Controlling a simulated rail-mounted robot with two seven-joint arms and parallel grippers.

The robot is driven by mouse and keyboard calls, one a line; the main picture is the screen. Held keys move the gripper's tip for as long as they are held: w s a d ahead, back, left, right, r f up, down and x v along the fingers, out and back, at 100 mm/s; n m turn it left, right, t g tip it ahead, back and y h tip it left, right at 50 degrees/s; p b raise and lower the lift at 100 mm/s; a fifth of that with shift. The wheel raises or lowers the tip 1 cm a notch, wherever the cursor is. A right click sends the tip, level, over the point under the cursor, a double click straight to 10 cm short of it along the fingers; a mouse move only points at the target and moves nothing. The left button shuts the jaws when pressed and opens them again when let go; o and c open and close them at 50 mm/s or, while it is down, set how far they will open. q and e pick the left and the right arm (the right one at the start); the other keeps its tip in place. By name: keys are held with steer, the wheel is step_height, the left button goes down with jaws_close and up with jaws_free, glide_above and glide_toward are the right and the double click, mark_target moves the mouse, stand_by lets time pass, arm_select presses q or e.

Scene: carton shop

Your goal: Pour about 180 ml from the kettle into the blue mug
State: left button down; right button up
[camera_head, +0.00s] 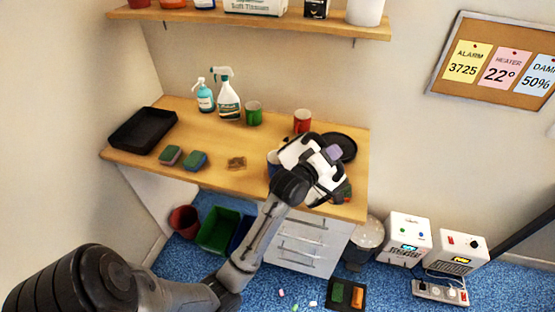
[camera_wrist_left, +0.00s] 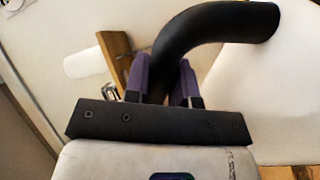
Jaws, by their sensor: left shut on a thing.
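My left gripper (camera_head: 333,154) is over the right part of the wooden table. In the left wrist view its purple fingers (camera_wrist_left: 161,80) are shut on the black curved handle of the kettle (camera_wrist_left: 275,85), whose white body fills the right side. In the head view my gripper and wrist cover much of the kettle, so its tilt and spout are hard to tell. The blue mug (camera_head: 272,159) stands on the table just left of my gripper, mostly hidden behind it. I cannot see inside the mug. My right gripper is not in view.
A green mug (camera_head: 254,114) and a red mug (camera_head: 302,121) stand behind. A black round plate-like thing (camera_head: 342,146) lies right of the gripper. Spray bottle (camera_head: 227,98), soap bottle (camera_head: 205,97), sponges (camera_head: 195,160) and black tray (camera_head: 143,131) are left. The table's left middle is mostly clear.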

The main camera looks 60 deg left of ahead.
mark_target(314, 140)
arm_select(q)
steer(key=shift+s+a+r+n+b, duration=0.1)
steer(key=shift+a+n+b, duration=0.3)
steer(key=shift+a, duration=0.1)
steer(key=shift+s+a+r+n+b, duration=0.15)
steer(key=shift+a+r+n, duration=0.15)
steer(key=shift+a+n, duration=0.2)
steer(key=shift+s+a+r+n+b, duration=0.15)
steer(key=shift+a+r+n, duration=0.1)
steer(key=shift+a+n, duration=0.25)
steer(key=shift+s+a+r+n+p, duration=0.1)
steer(key=shift+a+r+n+p, duration=0.1)
steer(key=shift+a+r+p, duration=0.25)
steer(key=shift+s+a+r+n+p, duration=0.1)
steer(key=shift+a+r+n+p, duration=0.1)
steer(key=shift+a+p, duration=0.45)
steer(key=shift+s+a+r+n+p, duration=0.1)
steer(key=shift+a+r+n+p, duration=0.2)
steer(key=shift+a+p, duration=0.25)
steer(key=shift+s+a+r+n+p, duration=0.1)
steer(key=shift+a+r+n+p, duration=0.2)
steer(key=shift+a, duration=0.4)
steer(key=shift+a+r, duration=0.1)
steer(key=shift+a, duration=0.1)
steer(key=shift+s+a+r+p, duration=0.1)
steer(key=shift+a+r+p, duration=0.15)
steer(key=shift+p, duration=0.25)
steer(key=shift+a+n, duration=0.3)
steer(key=shift+n, duration=0.1)
